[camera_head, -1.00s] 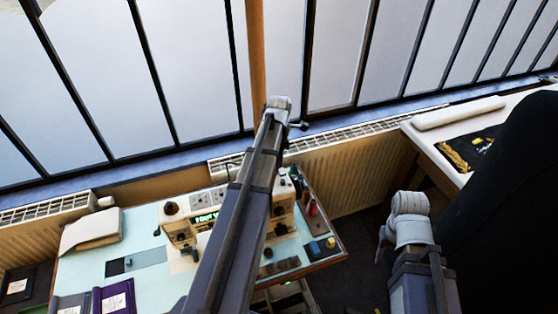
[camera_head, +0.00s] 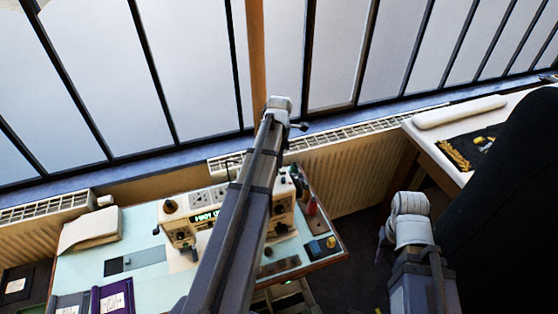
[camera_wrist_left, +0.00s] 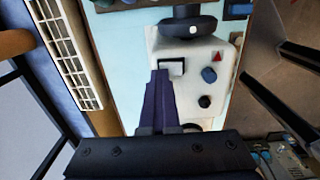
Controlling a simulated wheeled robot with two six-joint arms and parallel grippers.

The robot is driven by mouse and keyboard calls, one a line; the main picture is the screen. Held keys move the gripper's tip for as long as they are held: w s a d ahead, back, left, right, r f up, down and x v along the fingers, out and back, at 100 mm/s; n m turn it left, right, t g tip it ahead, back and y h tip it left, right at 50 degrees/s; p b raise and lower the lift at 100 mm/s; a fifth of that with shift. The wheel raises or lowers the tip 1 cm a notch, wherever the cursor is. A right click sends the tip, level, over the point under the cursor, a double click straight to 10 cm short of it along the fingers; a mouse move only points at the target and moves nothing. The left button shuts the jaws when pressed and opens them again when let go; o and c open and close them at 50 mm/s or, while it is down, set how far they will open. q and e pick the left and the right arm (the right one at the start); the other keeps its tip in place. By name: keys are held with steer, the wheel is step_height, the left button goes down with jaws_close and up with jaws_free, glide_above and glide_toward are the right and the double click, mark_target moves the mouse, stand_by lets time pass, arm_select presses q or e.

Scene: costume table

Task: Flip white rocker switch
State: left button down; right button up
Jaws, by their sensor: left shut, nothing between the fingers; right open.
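The white rocker switch (camera_wrist_left: 172,67) sits in a dark frame on a cream console (camera_wrist_left: 195,53) in the left wrist view. My left gripper (camera_wrist_left: 160,76) is shut with nothing between its fingers. Its tips overlap the switch's lower left edge in that view; I cannot tell whether they touch it. In the head view my left arm crosses in front of the console (camera_head: 180,228), hiding its middle and the switch. My right gripper (camera_head: 384,238) is low at the right, away from the console, open, its fingers barely visible.
A dark round knob (camera_wrist_left: 187,25) stands just above the switch; a blue button (camera_wrist_left: 209,75) and a black knob (camera_wrist_left: 204,101) are to its right. The pale blue desk (camera_head: 135,245) holds a purple book (camera_head: 112,298). A black chair (camera_head: 510,200) stands at the right.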

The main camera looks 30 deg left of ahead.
arm_select(q)
steer(key=shift+s+d+r, duration=0.25)
steer(key=shift+s+d, duration=0.25)
steer(key=shift+d, duration=0.1)
arm_select(e)
steer(key=shift+r, duration=0.25)
arm_select(q)
steer(key=shift+a, duration=0.1)
steer(key=shift+w+a+r+p, duration=0.1)
steer(key=shift+a+r+p, duration=0.05)
steer(key=shift+r+p, duration=0.8)
step_height(320, 180, up, 12)
steer(key=w+a+p, duration=0.1)
steer(key=p, duration=1.1)
steer(key=shift+w+a, duration=0.15)
steer(key=shift+a, duration=0.05)
arm_select(e)
step_height(320, 180, up, 14)
steer(key=d, duration=0.1)
steer(key=shift+w+d, duration=0.3)
steer(key=shift+w, duration=0.05)
arm_select(q)
steer(key=shift+f, duration=0.1)
arm_select(e)
steer(key=shift+f, duration=0.1)
